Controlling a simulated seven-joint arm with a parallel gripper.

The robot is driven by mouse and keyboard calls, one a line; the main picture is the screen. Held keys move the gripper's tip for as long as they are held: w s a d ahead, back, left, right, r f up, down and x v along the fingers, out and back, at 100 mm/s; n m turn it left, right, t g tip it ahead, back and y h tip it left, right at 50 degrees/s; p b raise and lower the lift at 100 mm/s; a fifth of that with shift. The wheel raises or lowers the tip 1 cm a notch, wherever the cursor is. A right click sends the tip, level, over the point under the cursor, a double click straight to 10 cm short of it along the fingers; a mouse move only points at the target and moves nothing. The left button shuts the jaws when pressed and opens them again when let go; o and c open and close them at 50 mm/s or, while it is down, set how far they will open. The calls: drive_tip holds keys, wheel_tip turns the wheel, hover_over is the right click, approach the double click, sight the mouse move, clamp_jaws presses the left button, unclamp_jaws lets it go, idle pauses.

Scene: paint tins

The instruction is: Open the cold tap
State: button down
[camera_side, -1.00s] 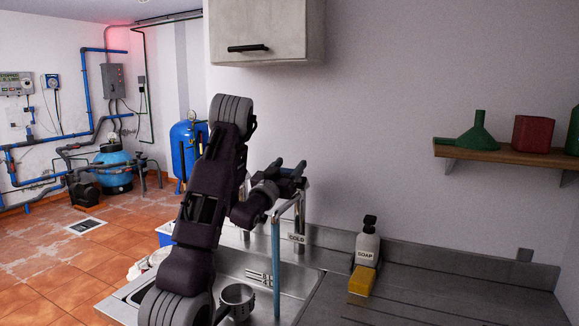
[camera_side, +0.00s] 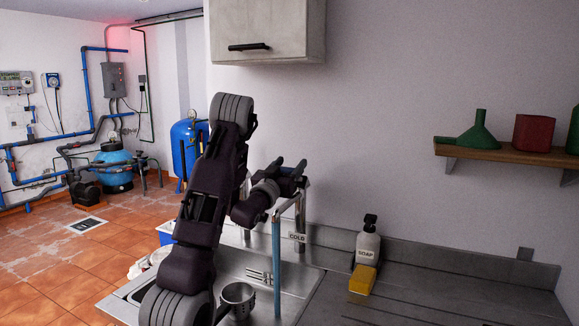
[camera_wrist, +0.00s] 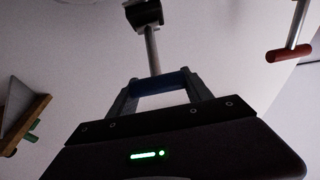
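In the wrist view a blue tap handle (camera_wrist: 160,84) sits on the end of a metal rod. The two fingers of my gripper (camera_wrist: 159,92) lie one at each end of it, and the handle fills the gap between them. In the side view my gripper (camera_side: 286,172) is above the sink's tap (camera_side: 300,215), by the COLD label (camera_side: 297,237), and its fingers partly hide the handle. A light-blue upright column (camera_side: 276,265), which looks like running water, stands below the spout. A second handle with a red end (camera_wrist: 289,53) is at the right in the wrist view.
A metal cup (camera_side: 238,299) stands in the sink (camera_side: 305,284) below my arm. A soap bottle (camera_side: 367,247) and a yellow sponge (camera_side: 362,280) stand right of the sink. A cabinet (camera_side: 265,30) hangs above. A shelf (camera_side: 500,154) is at the right.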

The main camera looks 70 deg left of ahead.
drive_tip(key=shift+c, duration=2.2)
unclamp_jaws()
drive_tip(key=v, duration=0.7)
drive_tip(key=shift+s, duration=0.1)
